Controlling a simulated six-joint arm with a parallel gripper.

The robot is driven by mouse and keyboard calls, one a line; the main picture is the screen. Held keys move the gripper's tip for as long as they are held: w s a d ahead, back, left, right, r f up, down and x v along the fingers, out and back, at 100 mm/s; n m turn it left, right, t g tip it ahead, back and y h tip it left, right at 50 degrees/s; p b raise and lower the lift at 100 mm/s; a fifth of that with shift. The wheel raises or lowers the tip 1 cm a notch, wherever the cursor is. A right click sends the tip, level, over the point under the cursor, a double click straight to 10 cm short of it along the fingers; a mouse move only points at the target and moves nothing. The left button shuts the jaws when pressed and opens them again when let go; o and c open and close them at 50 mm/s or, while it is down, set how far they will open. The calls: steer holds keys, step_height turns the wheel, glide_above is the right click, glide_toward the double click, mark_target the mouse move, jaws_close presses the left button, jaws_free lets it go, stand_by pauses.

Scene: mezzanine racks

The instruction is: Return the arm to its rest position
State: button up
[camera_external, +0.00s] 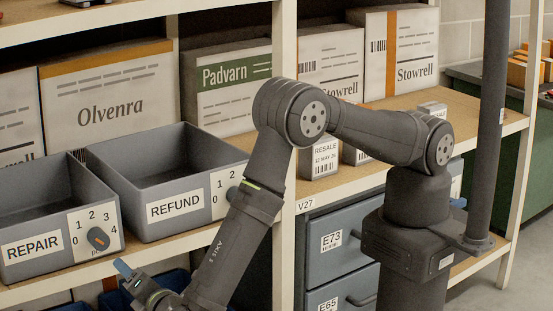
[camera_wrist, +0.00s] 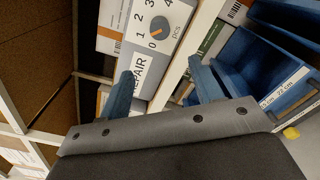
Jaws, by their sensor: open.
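My gripper (camera_external: 124,272) is low at the left in the external view, in front of the shelf edge and below the REPAIR and REFUND bins. Part of it is cut off or hidden there. In the wrist view my gripper (camera_wrist: 163,84) has its two blue fingers wide apart, with nothing held between them. My arm reaches out from its base at the right, bent at a raised elbow.
The grey REPAIR bin (camera_external: 34,247) and REFUND bin (camera_external: 172,208) stand on the shelf, both looking empty. Small RESALE boxes (camera_external: 320,160) stand behind my arm. Blue bins (camera_wrist: 226,65) sit below the shelf. A dark post (camera_external: 490,120) rises beside my base.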

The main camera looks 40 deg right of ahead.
mark_target(102, 244)
steer(key=w, duration=1.7)
steer(key=shift+d+f, duration=0.1)
steer(key=s, duration=1.8)
steer(key=w, duration=1.8)
steer(key=shift+w+n, duration=0.1)
steer(key=shift+n, duration=0.2)
steer(key=n, duration=0.8)
steer(key=shift+d+n, duration=0.1)
steer(key=shift+n, duration=0.2)
steer(key=s, duration=0.7)
steer(key=shift+s, duration=0.3)
